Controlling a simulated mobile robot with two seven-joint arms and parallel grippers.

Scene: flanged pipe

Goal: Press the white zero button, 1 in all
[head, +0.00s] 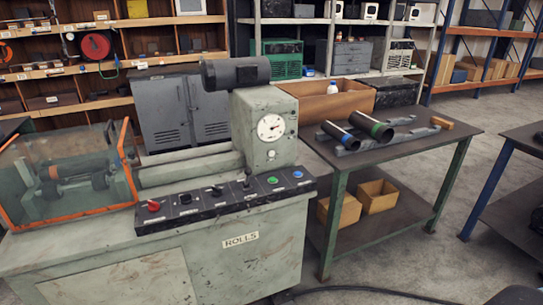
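A grey-green machine (240,240) marked ROLLS carries a sloping black control panel (228,200). On the panel are a red knob (153,205), dark controls, a small lever (247,182), a green button (272,180) and a blue button (297,174). A round white dial (271,127) with a dark needle faces me on the upright housing above the panel. I cannot make out a white zero button for certain at this size. Neither gripper can be recognised in the head view, and nothing is seen touching the panel.
An orange-framed clear guard (70,178) covers the machine's left end. To the right, a green-legged table (430,140) holds two dark pipes (371,127) and metal supports. A dark cable (370,291) lies on the floor. Another table (525,137) stands at the right edge, with open floor between.

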